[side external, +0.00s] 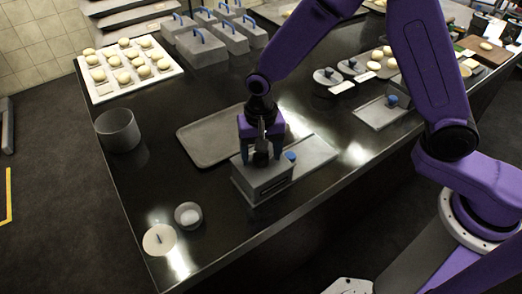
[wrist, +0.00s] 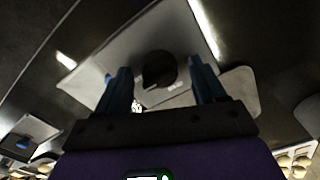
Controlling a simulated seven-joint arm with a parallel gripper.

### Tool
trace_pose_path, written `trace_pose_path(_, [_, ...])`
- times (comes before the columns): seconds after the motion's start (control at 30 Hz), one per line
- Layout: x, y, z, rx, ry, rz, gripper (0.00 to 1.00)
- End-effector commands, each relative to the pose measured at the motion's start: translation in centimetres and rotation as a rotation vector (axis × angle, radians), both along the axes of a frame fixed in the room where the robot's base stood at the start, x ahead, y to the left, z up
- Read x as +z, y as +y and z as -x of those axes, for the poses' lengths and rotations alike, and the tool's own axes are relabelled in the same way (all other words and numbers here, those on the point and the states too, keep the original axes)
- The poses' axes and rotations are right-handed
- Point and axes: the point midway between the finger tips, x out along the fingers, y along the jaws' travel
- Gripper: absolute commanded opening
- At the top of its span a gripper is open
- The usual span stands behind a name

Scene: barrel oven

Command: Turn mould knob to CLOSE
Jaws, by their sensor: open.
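A grey box-shaped mould (side external: 262,188) stands near the table's front edge, with a dark knob (side external: 261,158) and a small blue knob (side external: 290,156) on its top. My gripper (side external: 262,150) points down over the dark knob. In the wrist view, the mould's grey top (wrist: 125,50) lies beneath my gripper (wrist: 163,88). The two blue fingers are apart, with the round black knob (wrist: 160,70) between and slightly beyond them. A gap shows on both sides of the knob. The knob's setting and any CLOSE marking are not readable.
A flat grey tray (side external: 198,148) lies behind the mould. A grey pot (side external: 117,130), small bowl (side external: 188,215) and white disc (side external: 159,239) are to the left. Lidded boxes (side external: 205,48) and a dough tray (side external: 112,84) stand behind.

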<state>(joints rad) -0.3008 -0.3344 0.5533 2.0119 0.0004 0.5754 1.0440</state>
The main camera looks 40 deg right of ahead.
Motion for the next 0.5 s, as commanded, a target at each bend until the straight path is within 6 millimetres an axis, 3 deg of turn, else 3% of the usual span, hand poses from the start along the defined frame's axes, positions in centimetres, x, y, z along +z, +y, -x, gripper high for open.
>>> trace_pose_path(0.23, [1.4, 0.0, -0.1, 0.001, -0.003, -0.001, 0.7])
trace_pose_path(0.5, [6.6, 0.1, -0.1, 0.0, -0.005, -0.004, 0.7])
